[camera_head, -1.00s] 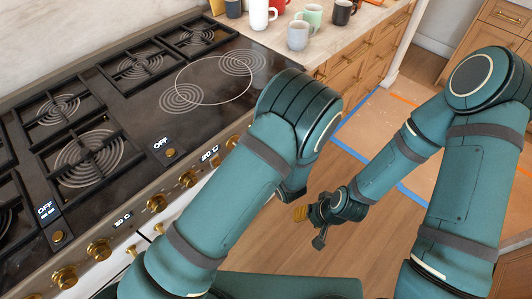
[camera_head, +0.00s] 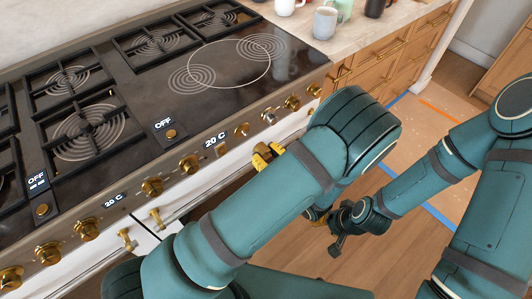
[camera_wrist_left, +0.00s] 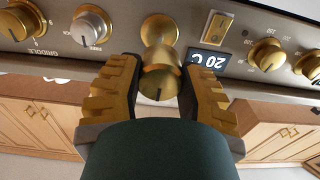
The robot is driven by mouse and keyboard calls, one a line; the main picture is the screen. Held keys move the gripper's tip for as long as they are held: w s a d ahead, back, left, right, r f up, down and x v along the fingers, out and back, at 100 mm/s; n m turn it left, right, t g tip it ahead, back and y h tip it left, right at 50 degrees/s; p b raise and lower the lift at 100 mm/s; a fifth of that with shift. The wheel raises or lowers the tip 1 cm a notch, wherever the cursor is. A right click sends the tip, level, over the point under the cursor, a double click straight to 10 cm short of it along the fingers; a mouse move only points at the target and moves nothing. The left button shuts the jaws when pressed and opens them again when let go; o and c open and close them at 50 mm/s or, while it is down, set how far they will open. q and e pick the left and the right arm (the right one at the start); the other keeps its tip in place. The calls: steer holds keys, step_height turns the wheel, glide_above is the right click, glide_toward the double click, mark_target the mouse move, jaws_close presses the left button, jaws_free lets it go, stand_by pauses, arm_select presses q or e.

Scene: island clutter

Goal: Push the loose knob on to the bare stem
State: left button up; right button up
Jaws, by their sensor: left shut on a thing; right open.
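My left gripper (camera_head: 268,154) is at the stove's front panel, its brass-coloured fingers shut on the loose brass knob (camera_wrist_left: 158,82). In the left wrist view, the knob sits between both fingers, its face with a dark mark towards the camera. Directly behind it is the brass stem (camera_wrist_left: 159,30) on the panel, partly covered by the knob; I cannot tell whether they touch. In the head view the stem (camera_head: 241,130) shows just right of the 20 C display. My right gripper (camera_head: 326,228) is open and empty, low over the floor, partly hidden by my left arm.
A silver knob (camera_wrist_left: 92,25) and a brass knob (camera_wrist_left: 20,20) flank the stem on one side, a 20 C display (camera_wrist_left: 207,61) and more brass knobs (camera_wrist_left: 266,55) on the other. Mugs (camera_head: 325,22) stand on the far counter. Brass oven handle parts (camera_head: 127,240) stick out lower left.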

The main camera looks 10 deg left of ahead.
mark_target(246, 135)
arm_select(q)
steer(key=shift+a, duration=0.1)
steer(key=shift+x, duration=2.4)
steer(key=shift+b+x, duration=0.3)
steer(key=shift+x, duration=0.95)
steer(key=o, duration=1.2)
steer(key=shift+c, duration=0.2)
steer(key=v, duration=0.7)
steer(key=shift+s+d, duration=0.1)
steer(key=shift+d, duration=0.15)
